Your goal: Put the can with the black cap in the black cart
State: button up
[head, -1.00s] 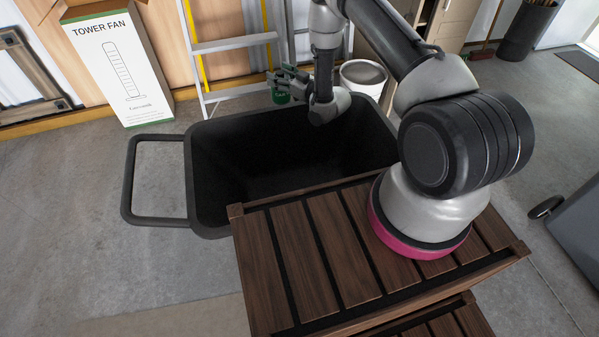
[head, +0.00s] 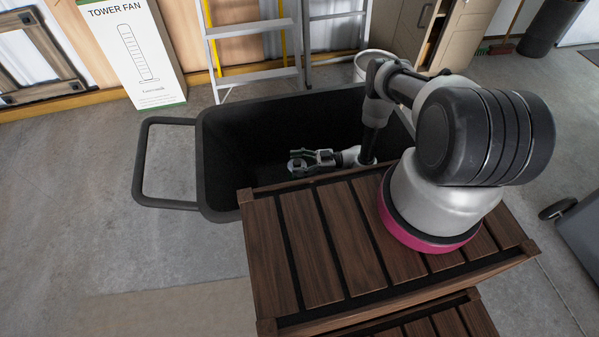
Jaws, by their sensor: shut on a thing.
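The black cart (head: 172,204) is a deep open bin with a loop handle on its left, standing on the floor behind the wooden slatted top. My arm reaches down into it. My gripper (head: 295,163) is inside the cart's opening, below the rim and near the wall closest to the slats. It is shut on a green can (head: 292,172), of which only a small sliver shows. The cap cannot be made out, and the gripper hides most of the can. How far the can is above the cart's floor cannot be told.
The wooden slatted top (head: 315,255) stands right against the cart's near side. A ladder (head: 255,40), a tower fan box (head: 135,50) and a white bucket (head: 372,65) stand behind the cart. Open concrete floor lies to the left.

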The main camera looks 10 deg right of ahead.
notch_tip(320, 180, down, 4)
jog(key=shift+f, duration=0.1)
jog(key=o, duration=1.6)
